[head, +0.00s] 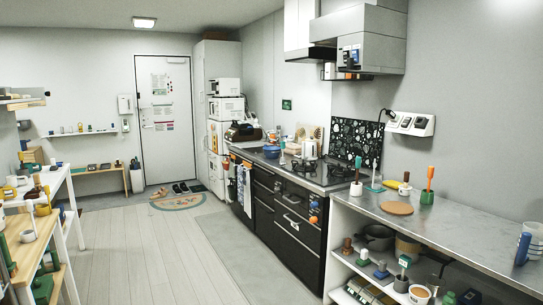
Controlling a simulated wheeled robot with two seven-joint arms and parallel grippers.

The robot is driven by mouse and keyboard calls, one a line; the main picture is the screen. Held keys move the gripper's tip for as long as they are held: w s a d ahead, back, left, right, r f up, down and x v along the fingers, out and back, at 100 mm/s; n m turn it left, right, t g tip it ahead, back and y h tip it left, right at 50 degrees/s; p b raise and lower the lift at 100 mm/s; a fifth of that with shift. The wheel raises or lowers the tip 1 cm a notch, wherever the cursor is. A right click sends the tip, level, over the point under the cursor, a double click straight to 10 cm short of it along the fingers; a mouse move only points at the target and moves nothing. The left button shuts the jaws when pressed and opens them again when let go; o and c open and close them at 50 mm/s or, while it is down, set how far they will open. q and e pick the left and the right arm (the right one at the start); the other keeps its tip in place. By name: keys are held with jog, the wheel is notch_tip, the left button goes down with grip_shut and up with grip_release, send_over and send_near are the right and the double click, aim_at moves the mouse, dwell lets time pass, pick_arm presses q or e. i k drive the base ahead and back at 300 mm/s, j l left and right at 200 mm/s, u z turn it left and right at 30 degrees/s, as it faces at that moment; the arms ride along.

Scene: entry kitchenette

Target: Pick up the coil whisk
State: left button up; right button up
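I cannot make out the coil whisk for certain at this size. An orange-handled utensil (430,176) stands upright in a green cup (427,197) on the steel counter (460,218) at the right. A small teal holder (374,186) with a thin upright stem stands farther back on that counter. Neither of my grippers shows in the head view, so their state is hidden.
A round cork mat (396,208) and a striped cup (523,248) are on the counter. Shelves below hold pots and small items. A black stove (320,174) adjoins it. Cluttered tables (40,205) stand at left. The wooden floor (150,260) between is clear.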

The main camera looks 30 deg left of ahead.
aim_at(283, 144)
jog(key=i+j+u, duration=0.2)
jog(key=u, duration=0.2)
jog(key=i+u, duration=0.75)
jog(key=i+j+u, duration=0.1)
jog(key=i+u, duration=0.15)
jog(key=i, duration=0.3)
jog(key=i+u, duration=0.25)
jog(key=i, duration=0.35)
jog(key=i+j+z, duration=0.15)
jog(key=i, duration=1.25)
jog(key=i+z, duration=0.4)
jog(key=i+j+z, duration=0.1)
jog(key=i+z, duration=0.3)
jog(key=i+j+z, duration=0.2)
jog(key=z, duration=0.15)
jog(key=i+j+z, duration=0.85)
